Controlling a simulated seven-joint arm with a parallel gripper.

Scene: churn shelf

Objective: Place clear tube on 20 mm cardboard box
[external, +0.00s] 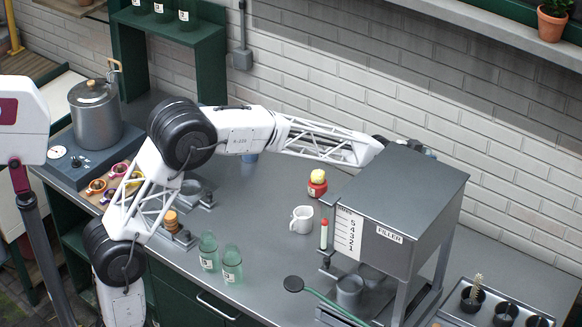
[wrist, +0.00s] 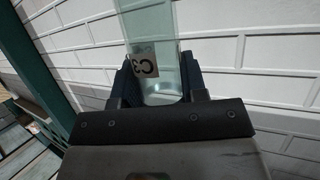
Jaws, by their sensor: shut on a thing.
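My gripper (wrist: 162,88) is shut on a clear, slightly green tube (wrist: 160,50) in the wrist view. A pale label with dark characters is on the tube, which runs up out of the top of the picture. In the external view my arm reaches right, and its end passes behind the grey filler box, so the gripper and tube are hidden there. I cannot make out a 20 mm cardboard box in either view.
The grey filler box (external: 400,205) stands on legs at the right. A white mug (external: 301,220), a red jar (external: 317,188) with a yellow top, and two clear green bottles (external: 208,252) stand on the counter. A brick wall (wrist: 270,60) is behind the tube.

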